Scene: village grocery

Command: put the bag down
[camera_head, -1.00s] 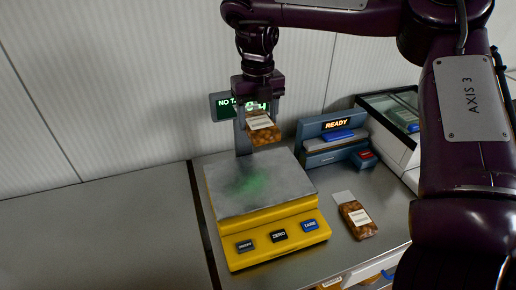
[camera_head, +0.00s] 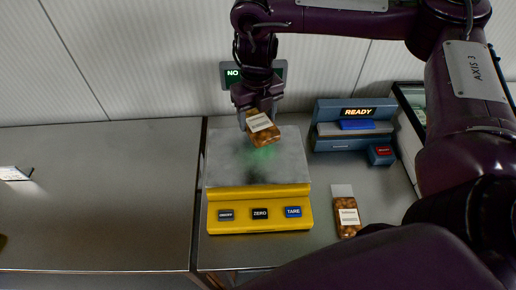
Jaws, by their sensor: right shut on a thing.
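My right gripper (camera_head: 257,108) points down and is shut on a bag (camera_head: 263,130) of brown contents with a white label. The bag hangs tilted over the steel pan of the yellow scale (camera_head: 258,213), in front of its display. I cannot tell whether its lower edge touches the pan (camera_head: 231,169). A green glow shows on the pan just under the bag. A second, similar bag (camera_head: 347,215) lies on the counter to the right of the scale. My left gripper is not in view.
A blue-grey device (camera_head: 352,127) reading READY stands right of the scale, with a small box with a red top (camera_head: 381,154) beside it. The scale's display (camera_head: 232,74) is partly hidden by my gripper. The counter (camera_head: 100,190) at left is mostly clear.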

